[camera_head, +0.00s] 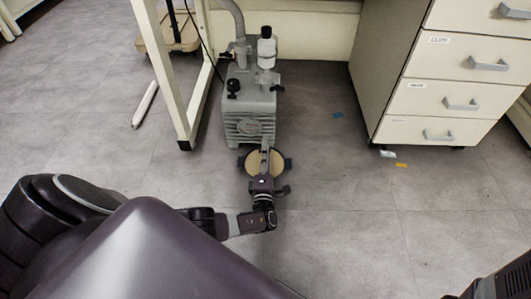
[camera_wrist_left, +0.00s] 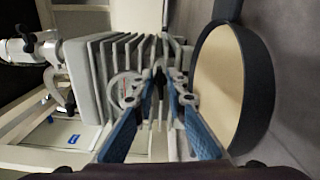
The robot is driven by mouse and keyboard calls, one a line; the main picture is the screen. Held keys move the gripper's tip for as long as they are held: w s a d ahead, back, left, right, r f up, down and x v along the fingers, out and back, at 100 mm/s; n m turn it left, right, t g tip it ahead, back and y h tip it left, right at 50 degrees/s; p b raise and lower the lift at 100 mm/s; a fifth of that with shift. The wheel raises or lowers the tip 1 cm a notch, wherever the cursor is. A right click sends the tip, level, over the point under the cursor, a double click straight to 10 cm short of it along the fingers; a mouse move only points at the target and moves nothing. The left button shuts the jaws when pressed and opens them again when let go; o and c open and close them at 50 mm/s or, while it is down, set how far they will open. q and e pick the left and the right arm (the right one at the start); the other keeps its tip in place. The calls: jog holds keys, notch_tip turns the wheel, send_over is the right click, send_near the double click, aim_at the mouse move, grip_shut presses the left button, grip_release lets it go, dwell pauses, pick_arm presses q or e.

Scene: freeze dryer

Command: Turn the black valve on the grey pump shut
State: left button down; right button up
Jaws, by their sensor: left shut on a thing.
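The grey pump (camera_head: 249,112) stands on the floor below the bench frame, and its ribbed body also shows in the left wrist view (camera_wrist_left: 95,70). My left gripper (camera_head: 265,147) is low at the front of the pump, above a round pan. In the left wrist view its blue-padded fingers (camera_wrist_left: 160,88) close around a small black part, which looks like the black valve (camera_wrist_left: 158,80) on the pump's front. The fingers hide most of it, and its turn angle cannot be told. My right gripper is not in view.
A dark-rimmed pan with a beige inside (camera_head: 255,164) lies on the floor under my gripper and shows close beside the fingers (camera_wrist_left: 222,85). A white bench leg (camera_head: 168,75) stands left of the pump. A drawer cabinet (camera_head: 440,98) stands right.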

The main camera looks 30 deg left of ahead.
pick_arm(q)
jog(key=shift+f+m, duration=0.1)
jog(key=shift+m, duration=0.6)
jog(key=c, duration=2.1)
grip_release()
jog(key=v, duration=1.2)
jog(key=shift+d+f, duration=0.1)
